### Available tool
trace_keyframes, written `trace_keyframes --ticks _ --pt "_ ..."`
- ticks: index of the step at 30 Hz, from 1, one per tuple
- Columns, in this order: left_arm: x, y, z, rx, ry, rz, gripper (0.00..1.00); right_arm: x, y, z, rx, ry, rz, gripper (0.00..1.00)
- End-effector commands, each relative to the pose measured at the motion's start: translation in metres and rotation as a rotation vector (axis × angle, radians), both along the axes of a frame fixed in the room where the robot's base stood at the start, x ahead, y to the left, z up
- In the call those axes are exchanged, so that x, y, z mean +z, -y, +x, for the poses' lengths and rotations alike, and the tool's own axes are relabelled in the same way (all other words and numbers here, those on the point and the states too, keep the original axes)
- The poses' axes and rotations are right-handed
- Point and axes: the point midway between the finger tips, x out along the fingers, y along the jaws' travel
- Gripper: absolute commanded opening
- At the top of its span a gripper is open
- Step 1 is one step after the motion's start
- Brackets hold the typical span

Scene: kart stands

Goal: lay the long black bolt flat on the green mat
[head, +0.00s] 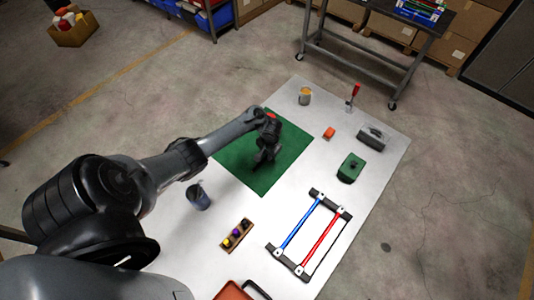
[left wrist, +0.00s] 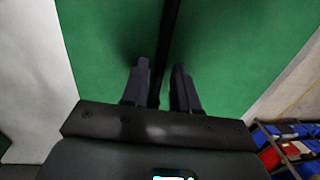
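My left gripper (head: 262,160) points down over the mat. In the left wrist view its two fingers (left wrist: 162,78) stand apart. A long thin black shaft, which looks like the bolt (left wrist: 173,30), runs from the top edge down between them. I see green between it and the fingertips. Whether it touches the mat is unclear. In the head view I cannot make the bolt out beside the dark gripper. My right gripper is not in view.
A grey cup (head: 199,197) and a wooden holder (head: 237,234) stand near the mat. A frame with red and blue bars (head: 310,235), a green box (head: 351,168) and an orange block (head: 329,133) lie to the right. A wheeled table (head: 372,60) stands behind.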

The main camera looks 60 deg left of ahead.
Motion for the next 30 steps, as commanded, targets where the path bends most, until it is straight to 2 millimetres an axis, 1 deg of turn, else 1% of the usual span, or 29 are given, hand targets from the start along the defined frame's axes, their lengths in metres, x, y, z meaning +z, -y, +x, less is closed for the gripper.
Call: trace_keyframes --ticks 1,2,3,10,14,17,24,30 --pt "0.0 0.0 0.0 0.0 0.0 0.0 0.37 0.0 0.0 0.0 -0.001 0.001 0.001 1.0" --pt "0.0 0.0 0.0 0.0 0.0 0.0 0.42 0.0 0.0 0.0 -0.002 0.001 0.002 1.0" --pt "0.0 0.0 0.0 0.0 0.0 0.0 0.42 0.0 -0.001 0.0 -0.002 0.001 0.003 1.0" --pt "0.0 0.0 0.0 0.0 -0.001 0.0 0.42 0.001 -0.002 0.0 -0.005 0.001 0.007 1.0" --pt "0.006 0.001 0.0 0.0 -0.001 0.0 0.42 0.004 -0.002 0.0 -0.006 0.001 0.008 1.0" --pt "0.017 0.002 0.001 0.0 0.001 -0.001 0.42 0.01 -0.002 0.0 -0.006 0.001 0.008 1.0" --pt "0.059 0.006 0.003 -0.001 0.002 -0.001 0.42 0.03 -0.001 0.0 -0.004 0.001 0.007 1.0" --pt "0.089 0.009 0.003 -0.001 0.001 -0.001 0.42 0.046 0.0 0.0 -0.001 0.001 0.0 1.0"
